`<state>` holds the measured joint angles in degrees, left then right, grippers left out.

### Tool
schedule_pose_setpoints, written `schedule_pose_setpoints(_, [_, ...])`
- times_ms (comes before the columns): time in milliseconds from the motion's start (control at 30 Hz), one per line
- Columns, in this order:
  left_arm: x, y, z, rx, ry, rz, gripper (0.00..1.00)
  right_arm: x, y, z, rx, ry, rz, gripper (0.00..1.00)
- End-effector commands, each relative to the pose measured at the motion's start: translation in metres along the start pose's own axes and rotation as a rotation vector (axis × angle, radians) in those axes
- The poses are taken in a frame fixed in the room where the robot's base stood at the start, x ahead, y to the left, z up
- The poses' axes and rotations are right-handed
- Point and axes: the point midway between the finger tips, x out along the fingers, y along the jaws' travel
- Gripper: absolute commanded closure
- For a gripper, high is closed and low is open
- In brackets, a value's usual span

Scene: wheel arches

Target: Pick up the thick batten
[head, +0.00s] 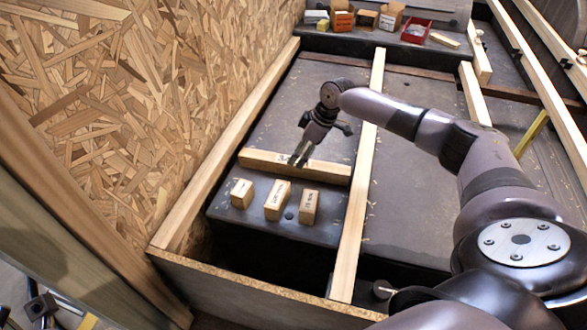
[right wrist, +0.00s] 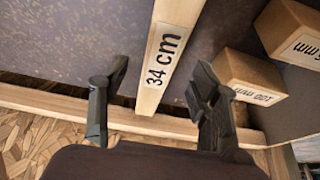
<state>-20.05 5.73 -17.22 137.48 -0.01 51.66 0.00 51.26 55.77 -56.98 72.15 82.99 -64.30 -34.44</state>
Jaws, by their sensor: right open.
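A pale wooden batten (head: 328,172) lies crosswise on the dark surface, left of the long rail. In the right wrist view the batten (right wrist: 165,60) carries a "34 cm" label and runs up between the fingers. My right gripper (head: 298,161) is open and points down at the middle of the batten, with its fingers hiding part of the label. The right wrist view shows its two fingers (right wrist: 158,90) apart, one on each side of the batten. My left gripper is not in view.
Three short labelled wooden blocks (head: 276,200) stand just in front of the batten. A long wooden rail (head: 350,235) runs close on its right. A chipboard wall (head: 150,100) rises at left. Small boxes (head: 342,19) and a red tray (head: 416,31) stand at the back.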

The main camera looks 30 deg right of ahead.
Motion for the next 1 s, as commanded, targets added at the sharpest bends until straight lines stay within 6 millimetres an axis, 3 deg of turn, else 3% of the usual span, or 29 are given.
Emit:
schedule_pose_setpoints(200, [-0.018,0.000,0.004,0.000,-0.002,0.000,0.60,0.036,-0.001,0.001,-0.001,0.000,-0.002,0.43])
schedule_pose_setpoints(367, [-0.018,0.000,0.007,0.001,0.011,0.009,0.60,0.054,-0.001,0.000,0.001,0.000,-0.002,0.43])
schedule_pose_setpoints(667, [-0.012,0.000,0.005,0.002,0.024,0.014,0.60,0.056,-0.001,-0.001,0.000,0.001,-0.001,0.44])
schedule_pose_setpoints(1000, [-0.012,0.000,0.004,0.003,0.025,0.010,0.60,0.055,-0.001,0.000,0.000,0.000,-0.001,0.67])
